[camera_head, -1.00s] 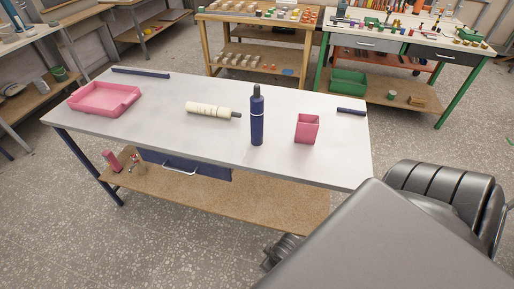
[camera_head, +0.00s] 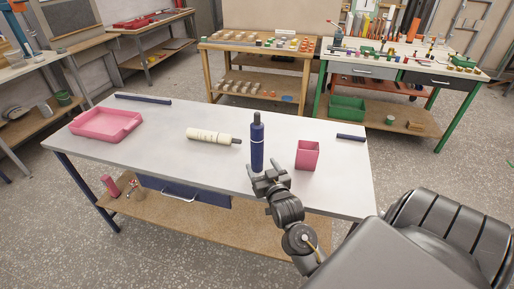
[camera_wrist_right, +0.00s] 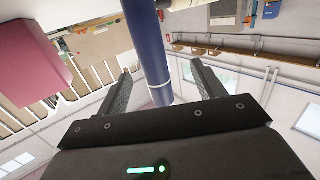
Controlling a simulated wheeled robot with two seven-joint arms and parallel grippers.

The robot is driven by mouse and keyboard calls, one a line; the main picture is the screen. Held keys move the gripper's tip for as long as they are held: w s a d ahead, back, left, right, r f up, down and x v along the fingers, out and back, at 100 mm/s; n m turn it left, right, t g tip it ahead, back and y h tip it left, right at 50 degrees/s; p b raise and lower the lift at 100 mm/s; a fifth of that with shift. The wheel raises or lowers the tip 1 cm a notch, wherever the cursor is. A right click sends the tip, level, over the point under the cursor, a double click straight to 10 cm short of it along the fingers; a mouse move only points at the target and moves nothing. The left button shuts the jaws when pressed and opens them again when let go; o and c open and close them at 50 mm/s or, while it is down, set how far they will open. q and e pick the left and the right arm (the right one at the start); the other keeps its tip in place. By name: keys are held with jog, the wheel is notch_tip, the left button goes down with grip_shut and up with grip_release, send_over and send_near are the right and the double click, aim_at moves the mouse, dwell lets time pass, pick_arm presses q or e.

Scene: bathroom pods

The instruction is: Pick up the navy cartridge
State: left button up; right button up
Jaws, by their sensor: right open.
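The navy cartridge (camera_head: 257,150) stands upright on the pale table (camera_head: 200,163), a dark cap on top and a light ring around it. My right gripper (camera_head: 267,175) is open and empty at the front edge of the table, just in front of the cartridge's lower part. In the right wrist view the cartridge (camera_wrist_right: 147,42) shows between the two spread fingers (camera_wrist_right: 161,69). I cannot tell whether its body is inside the jaws or just beyond them. My left gripper is out of view.
Dark bars (camera_head: 350,138) lie near the back edge.

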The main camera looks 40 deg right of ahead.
aim_at(258, 149)
jog(key=shift+w+d+r+h, duration=0.5)
jog(key=shift+w+d+r, duration=0.25)
jog(key=shift+d, duration=0.05)
jog(key=p+x, duration=0.1)
jog(key=x, duration=0.3)
jog(key=shift+w+d, duration=0.1)
jog(key=shift+w, duration=0.2)
jog(key=shift+w+d+r+p, duration=0.15)
jog(key=shift+w+p, duration=0.1)
jog(key=shift+p, duration=0.15)
jog(key=p+x, duration=0.1)
jog(key=x, duration=0.2)
jog(key=shift+w+d+r, duration=0.1)
jog(key=shift+w+d, duration=0.15)
jog(key=shift+w, duration=0.05)
jog(key=shift+w+d+p, duration=0.15)
jog(key=shift+w+p, duration=0.15)
jog(key=shift+w, duration=0.15)
jog(key=shift+s, duration=0.1)
jog(key=c, duration=1.4)
